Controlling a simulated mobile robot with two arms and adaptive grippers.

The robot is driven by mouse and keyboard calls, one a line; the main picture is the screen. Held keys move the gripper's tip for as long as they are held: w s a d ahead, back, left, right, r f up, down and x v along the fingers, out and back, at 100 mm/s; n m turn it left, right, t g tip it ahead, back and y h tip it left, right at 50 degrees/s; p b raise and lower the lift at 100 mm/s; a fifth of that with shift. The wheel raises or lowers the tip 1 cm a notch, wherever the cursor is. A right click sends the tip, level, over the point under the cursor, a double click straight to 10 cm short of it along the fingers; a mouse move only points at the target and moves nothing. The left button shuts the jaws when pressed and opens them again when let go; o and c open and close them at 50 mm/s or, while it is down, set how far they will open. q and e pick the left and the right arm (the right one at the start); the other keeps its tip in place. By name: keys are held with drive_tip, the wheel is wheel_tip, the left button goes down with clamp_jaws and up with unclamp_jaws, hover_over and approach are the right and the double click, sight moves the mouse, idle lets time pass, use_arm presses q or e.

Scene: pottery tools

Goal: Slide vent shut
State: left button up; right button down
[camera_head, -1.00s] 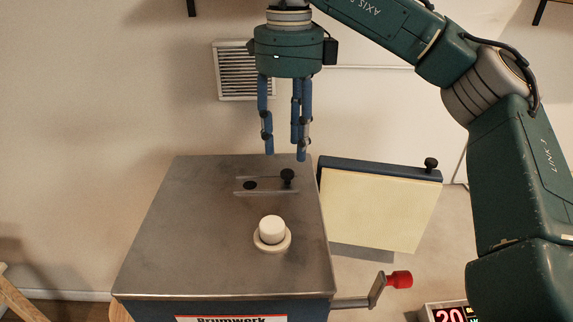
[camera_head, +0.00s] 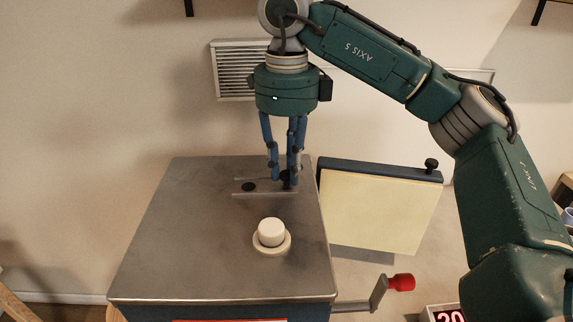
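The vent is a slotted plate (camera_head: 266,192) in the metal top of the kiln (camera_head: 190,230). A dark round hole (camera_head: 249,187) shows at its left end. A small black knob (camera_head: 286,177) stands at its right end, partly hidden by fingers. My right gripper (camera_head: 283,181) points straight down with its blue fingers around the knob. The fingers lean inward, but I cannot tell whether they touch or grip it. My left gripper is not in view.
A white round plug (camera_head: 271,235) stands on the kiln top in front of the vent. The open door (camera_head: 380,210) with its own black knob is at the right, above a red-handled crank (camera_head: 400,282). A wall grille (camera_head: 234,72) is behind. The kiln top's left side is clear.

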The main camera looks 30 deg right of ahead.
sight(262, 185)
drive_tip(key=shift+w+a+p, duration=0.15)
drive_tip(key=shift+w+a, duration=0.2)
drive_tip(key=shift+a, duration=0.35)
drive_tip(key=shift+w+a+p, duration=0.1)
drive_tip(key=shift+w+a, duration=0.25)
drive_tip(key=shift+a, duration=0.4)
drive_tip(key=shift+w+a+p, duration=0.15)
drive_tip(key=shift+w+a, duration=0.2)
drive_tip(key=shift+a, duration=0.35)
drive_tip(key=shift+s+d+r, duration=0.1)
drive_tip(key=shift+d, duration=0.05)
drive_tip(key=c, duration=2)
unclamp_jaws()
drive_tip(key=o, duration=0.4)
drive_tip(key=shift+o, duration=0.3)
drive_tip(key=shift+a, duration=0.25)
drive_tip(key=shift+d, duration=0.1)
drive_tip(key=shift+r, duration=0.35)
wheel_tip(262, 185, up, 11)
